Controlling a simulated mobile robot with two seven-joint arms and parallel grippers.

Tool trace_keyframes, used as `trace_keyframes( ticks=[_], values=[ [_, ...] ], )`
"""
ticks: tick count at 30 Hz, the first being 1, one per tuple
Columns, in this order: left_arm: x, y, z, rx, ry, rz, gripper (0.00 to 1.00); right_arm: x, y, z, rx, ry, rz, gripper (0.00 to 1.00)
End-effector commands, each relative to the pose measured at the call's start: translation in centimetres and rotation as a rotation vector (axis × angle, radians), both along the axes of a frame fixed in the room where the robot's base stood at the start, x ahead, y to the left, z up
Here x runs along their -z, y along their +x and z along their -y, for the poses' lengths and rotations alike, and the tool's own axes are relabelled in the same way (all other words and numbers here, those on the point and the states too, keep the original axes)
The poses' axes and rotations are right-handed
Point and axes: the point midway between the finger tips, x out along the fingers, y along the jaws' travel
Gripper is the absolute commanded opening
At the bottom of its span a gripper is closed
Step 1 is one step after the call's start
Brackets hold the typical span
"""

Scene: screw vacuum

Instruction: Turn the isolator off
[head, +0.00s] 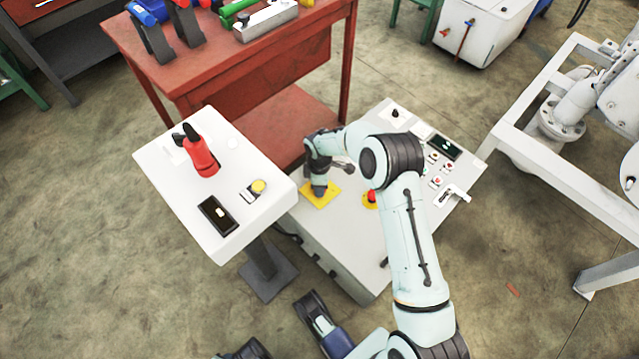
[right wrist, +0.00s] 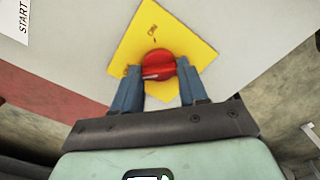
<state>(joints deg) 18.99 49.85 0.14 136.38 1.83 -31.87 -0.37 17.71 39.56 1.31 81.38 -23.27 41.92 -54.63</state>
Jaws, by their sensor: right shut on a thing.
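The isolator is a red rotary knob (right wrist: 157,66) on a yellow square plate (right wrist: 188,29). In the head view the yellow plate (head: 327,199) lies on the top of the grey control console (head: 335,238), and the knob is hidden by my gripper. My right gripper (right wrist: 160,88) is shut on the knob, one blue finger on each side. The knob's handle bar lies roughly level in the right wrist view, with a white mark towards its left end. A small label that seems to read ON is above the knob.
A red emergency button (head: 371,196) is right of the yellow plate. A white pedestal (head: 175,205) with a red-handled tool (head: 200,157) stands left of the console. A red workbench (head: 230,52) is behind. A white frame (head: 535,150) stands at right.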

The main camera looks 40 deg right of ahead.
Motion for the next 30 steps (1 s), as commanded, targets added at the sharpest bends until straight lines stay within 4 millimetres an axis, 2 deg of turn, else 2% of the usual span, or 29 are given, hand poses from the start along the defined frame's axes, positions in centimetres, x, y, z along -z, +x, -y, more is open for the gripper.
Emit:
trace_keyframes(
  ticks=[12,13,15,25,30],
  values=[
    [0.0,0.0,0.0,0.0,0.0,0.001,0.43,-0.1,0.0,0.0,-0.009,-0.001,0.002,0.12],
    [0.0,0.0,0.0,0.0,0.0,0.0,0.43,-0.1,0.0,0.0,-0.009,-0.001,0.002,0.52],
    [0.0,0.0,0.0,0.0,0.0,0.0,0.43,0.0,0.1,0.0,-0.008,-0.001,0.002,0.68],
    [-0.1,0.1,0.0,0.0,0.001,0.003,0.43,-0.3,0.0,0.0,-0.006,-0.001,0.002,0.68],
    [-1.3,1.2,0.1,0.002,0.002,0.04,0.43,-2.7,0.1,0.0,-0.006,-0.001,0.004,0.68]
  ],
)
